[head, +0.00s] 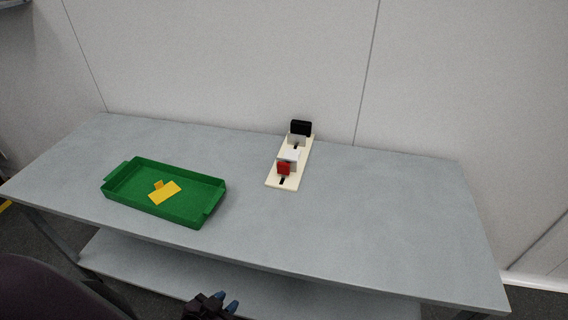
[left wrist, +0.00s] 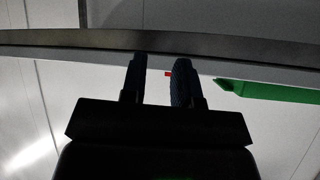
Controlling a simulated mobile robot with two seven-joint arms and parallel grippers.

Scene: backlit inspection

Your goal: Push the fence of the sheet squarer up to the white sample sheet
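The sheet squarer (head: 291,184) is a narrow cream base with a dark slot, lying lengthwise towards the back of the table. A black block (head: 301,128) stands at its far end. A red piece (head: 283,168) stands near its front end, against a white block or sheet (head: 291,155); I cannot tell which part is the fence and which the sheet. My left gripper (head: 226,304) is off the table's front edge, far from the squarer. In the left wrist view its fingers (left wrist: 158,70) are apart with nothing between them. My right gripper is not in view.
A green tray (head: 150,210) with a yellow piece (head: 165,192) in it sits on the left of the grey table (head: 380,220). The table is clear between tray and squarer and on the right. A lower shelf (head: 150,262) shows below, and a wall rises behind.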

